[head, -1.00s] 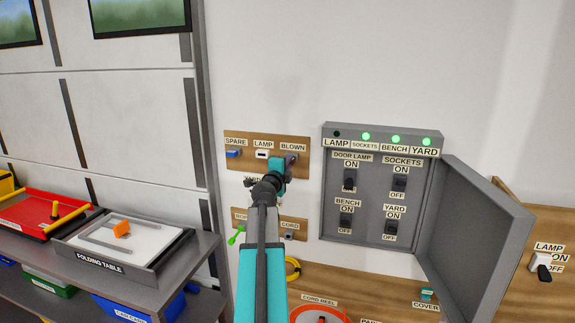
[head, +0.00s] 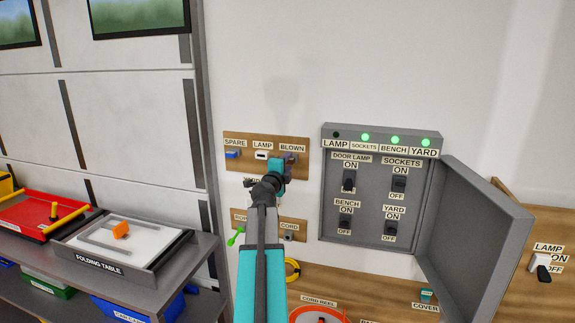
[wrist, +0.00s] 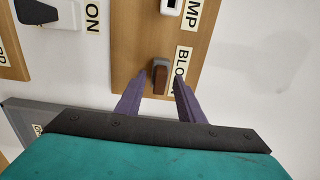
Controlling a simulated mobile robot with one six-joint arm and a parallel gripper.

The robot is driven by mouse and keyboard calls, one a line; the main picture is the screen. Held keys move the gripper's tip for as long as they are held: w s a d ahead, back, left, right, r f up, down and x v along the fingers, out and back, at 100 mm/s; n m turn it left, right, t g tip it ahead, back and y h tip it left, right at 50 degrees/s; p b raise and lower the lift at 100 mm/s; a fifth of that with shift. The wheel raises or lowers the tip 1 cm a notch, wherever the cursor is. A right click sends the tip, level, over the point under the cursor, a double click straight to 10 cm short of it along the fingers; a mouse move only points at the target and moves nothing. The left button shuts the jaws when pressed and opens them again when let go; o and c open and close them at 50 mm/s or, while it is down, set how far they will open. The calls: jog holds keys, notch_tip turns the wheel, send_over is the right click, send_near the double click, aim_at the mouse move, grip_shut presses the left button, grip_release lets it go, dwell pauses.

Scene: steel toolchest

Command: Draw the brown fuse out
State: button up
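The brown fuse (wrist: 160,80) sits in a grey holder on the wooden board (wrist: 194,45), beside the BLOWN label, in the wrist view. My gripper (wrist: 160,93) is open, with one purple finger on each side of the fuse in the picture. Gaps show between the fuse and both fingers; whether the tips reach around it in depth is unclear. In the head view my gripper (head: 290,161) is just below the BLOWN label (head: 292,148) and hides most of the fuse.
On the same board are a white LAMP holder (head: 262,155) and a blue SPARE fuse (head: 232,154). The grey switch panel (head: 381,228) stands to the right with its door (head: 475,240) swung open. Its LAMP light is dark and the others are green.

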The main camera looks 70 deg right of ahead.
jog(key=a+b, duration=0.6)
jog(key=a, duration=0.7)
jog(key=shift+s+a, duration=0.25)
jog(key=shift+s, duration=0.2)
dwell(1.4)
